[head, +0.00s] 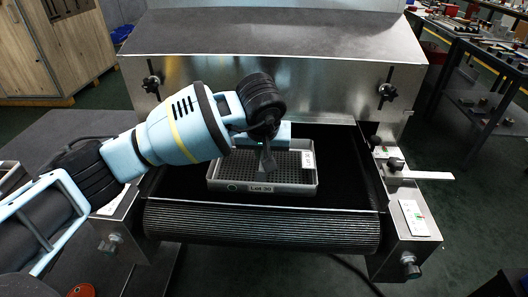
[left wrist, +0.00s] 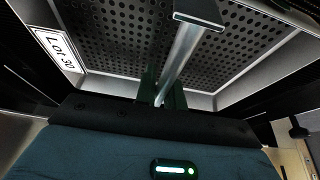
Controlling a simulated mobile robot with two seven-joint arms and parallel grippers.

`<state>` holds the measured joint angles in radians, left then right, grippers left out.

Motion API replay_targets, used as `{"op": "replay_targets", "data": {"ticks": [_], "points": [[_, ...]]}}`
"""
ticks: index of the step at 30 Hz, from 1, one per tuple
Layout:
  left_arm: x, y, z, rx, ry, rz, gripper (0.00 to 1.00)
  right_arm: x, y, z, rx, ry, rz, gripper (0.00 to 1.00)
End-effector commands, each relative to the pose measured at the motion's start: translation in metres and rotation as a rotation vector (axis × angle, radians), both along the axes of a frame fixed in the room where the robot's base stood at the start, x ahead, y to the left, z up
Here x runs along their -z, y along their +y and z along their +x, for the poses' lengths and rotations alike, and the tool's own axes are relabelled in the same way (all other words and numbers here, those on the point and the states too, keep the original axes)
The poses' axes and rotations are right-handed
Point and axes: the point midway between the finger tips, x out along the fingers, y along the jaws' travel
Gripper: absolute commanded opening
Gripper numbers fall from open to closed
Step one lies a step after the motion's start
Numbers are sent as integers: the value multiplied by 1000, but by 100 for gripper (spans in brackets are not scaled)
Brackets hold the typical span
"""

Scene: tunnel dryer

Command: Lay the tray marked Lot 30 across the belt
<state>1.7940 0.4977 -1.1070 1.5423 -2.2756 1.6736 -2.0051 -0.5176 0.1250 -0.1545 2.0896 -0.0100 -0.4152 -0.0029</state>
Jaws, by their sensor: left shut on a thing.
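The tray marked Lot 30 (head: 215,186) is a grey, shallow tray with a perforated dark floor. It is over the black belt (head: 345,180) at the dryer mouth, its long side running left to right. I cannot tell whether it touches the belt. My left gripper (head: 267,150) reaches in from the left, above the tray's middle. In the left wrist view its dark fingers (left wrist: 163,92) are closed around a metal upright (left wrist: 182,62) with a flat top, which seems to be the tray's handle. The tray's label (left wrist: 61,50) also shows there. My right gripper is out of view.
The dryer housing (head: 270,85) stands behind the tray, with black knobs on both sides. A ridged roller (head: 260,228) is at the belt's front. Metal side rails (head: 405,215) flank the belt. Bare belt shows right of the tray.

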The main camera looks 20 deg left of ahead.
Motion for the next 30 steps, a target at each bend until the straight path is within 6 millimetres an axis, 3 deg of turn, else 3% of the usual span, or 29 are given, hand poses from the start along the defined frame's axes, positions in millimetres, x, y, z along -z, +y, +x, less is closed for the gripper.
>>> {"op": "replay_targets", "data": {"ticks": [1,2,7,19,30], "points": [[1,0,0,0,-2,0,0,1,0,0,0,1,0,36],[2,0,0,0,0,0,12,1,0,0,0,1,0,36],[2,0,0,0,0,0,32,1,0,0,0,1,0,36],[-7,0,-2,0,-2,1,32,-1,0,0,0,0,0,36],[-71,-8,-26,0,-4,0,32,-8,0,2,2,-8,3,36]]}}
